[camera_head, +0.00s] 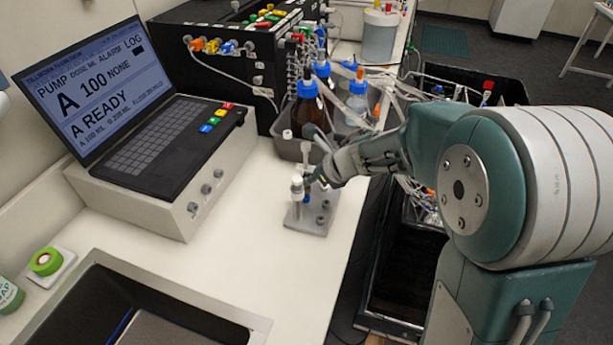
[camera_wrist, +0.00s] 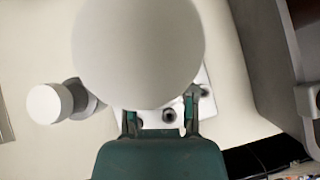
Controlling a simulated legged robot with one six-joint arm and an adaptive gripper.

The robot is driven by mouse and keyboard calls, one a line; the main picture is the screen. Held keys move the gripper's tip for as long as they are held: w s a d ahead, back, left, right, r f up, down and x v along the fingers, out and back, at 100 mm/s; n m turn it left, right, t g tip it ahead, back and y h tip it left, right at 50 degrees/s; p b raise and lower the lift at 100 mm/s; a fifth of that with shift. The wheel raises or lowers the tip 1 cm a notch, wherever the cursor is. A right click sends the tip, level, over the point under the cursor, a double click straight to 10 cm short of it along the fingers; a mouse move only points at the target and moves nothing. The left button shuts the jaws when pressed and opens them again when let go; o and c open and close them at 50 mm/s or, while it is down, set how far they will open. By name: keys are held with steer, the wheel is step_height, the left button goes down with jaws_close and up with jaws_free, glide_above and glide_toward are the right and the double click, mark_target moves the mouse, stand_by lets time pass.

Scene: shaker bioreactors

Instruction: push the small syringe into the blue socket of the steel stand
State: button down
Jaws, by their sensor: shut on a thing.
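The steel stand (camera_head: 318,224) is a small grey plate with holes near the right edge of the white bench. It also shows in the wrist view (camera_wrist: 204,80), partly covered. My gripper (camera_head: 312,178) is shut on the small syringe (camera_head: 306,149), which stands about upright over the stand with its pale plunger on top. In the wrist view the syringe's round white end (camera_wrist: 138,50) fills the top middle and hides what lies below. A bit of blue (camera_head: 307,187) shows below the fingers; I cannot tell whether the syringe tip is in the socket.
A white-capped piece (camera_head: 296,187) stands upright on the stand, just left of my gripper. A grey tray with a brown bottle (camera_head: 307,108) and blue-capped bottles is behind. A pump console with screen (camera_head: 95,85) is at left.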

steer(key=shift+a+f, duration=0.15)
steer(key=shift+f, duration=0.05)
steer(key=shift+f, duration=0.75)
stand_by(1.4)
steer(key=shift+c, duration=1.7)
jaws_free()
steer(key=shift+r, duration=0.15)
